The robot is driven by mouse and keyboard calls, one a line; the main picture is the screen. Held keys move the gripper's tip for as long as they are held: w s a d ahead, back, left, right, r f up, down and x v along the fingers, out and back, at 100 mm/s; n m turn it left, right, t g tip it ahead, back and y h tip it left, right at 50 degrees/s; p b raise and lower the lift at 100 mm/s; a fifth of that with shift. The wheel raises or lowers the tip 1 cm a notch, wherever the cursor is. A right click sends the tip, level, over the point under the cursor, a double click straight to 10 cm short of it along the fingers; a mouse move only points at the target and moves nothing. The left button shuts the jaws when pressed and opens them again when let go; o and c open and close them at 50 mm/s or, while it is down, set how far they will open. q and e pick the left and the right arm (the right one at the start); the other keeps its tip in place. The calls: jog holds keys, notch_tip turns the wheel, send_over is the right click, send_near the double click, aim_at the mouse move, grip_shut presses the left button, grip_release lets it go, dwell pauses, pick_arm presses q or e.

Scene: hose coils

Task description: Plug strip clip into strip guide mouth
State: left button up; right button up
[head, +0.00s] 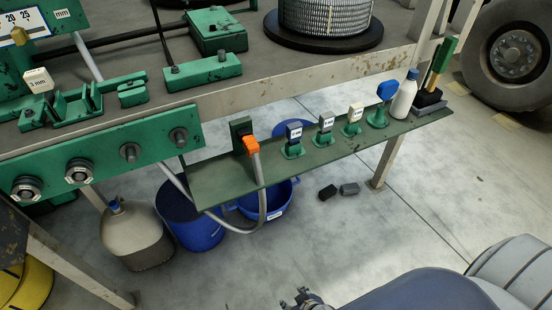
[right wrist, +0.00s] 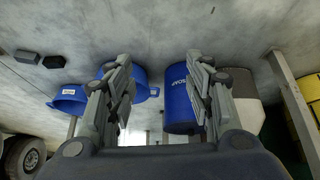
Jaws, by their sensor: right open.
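I cannot tell for sure which part is the strip clip or the strip guide mouth. A green slotted fixture (head: 70,107) stands on the bench at the left of the head view, beside a small block marked "3 mm" (head: 38,80). Several small labelled blocks, one dark (head: 293,131) and one blue (head: 387,90), sit on green stands on the shelf. My right gripper (head: 303,298) shows only in part at the bottom edge of the head view. In the right wrist view it is open and empty (right wrist: 160,100). My left gripper is out of view.
An orange nozzle (head: 250,145) on a grey hose hangs at the green shelf (head: 215,180). Blue buckets (head: 275,205), a blue drum (head: 190,220) and a grey tank (head: 135,233) stand below. Two dark blocks (head: 338,191) lie on the floor. Open floor lies in front of the shelf.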

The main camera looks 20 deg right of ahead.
jog(key=w+a+r+t+p, duration=0.1)
jog(key=w+r+t, duration=0.2)
jog(key=w+r, duration=0.8)
jog(key=m+t+p, duration=0.2)
jog(key=t+p, duration=0.1)
jog(key=t, duration=0.4)
send_near(255, 152)
jog(key=w, duration=0.6)
jog(key=w+f+p, duration=0.1)
jog(key=w, duration=0.2)
jog(key=w+f, duration=0.1)
jog(key=w, duration=0.2)
jog(key=shift+w+a+f, duration=0.1)
jog(key=shift+w+a, duration=0.1)
jog(key=shift+a, duration=0.1)
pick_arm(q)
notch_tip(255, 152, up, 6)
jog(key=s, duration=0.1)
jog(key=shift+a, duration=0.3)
pick_arm(e)
grip_shut()
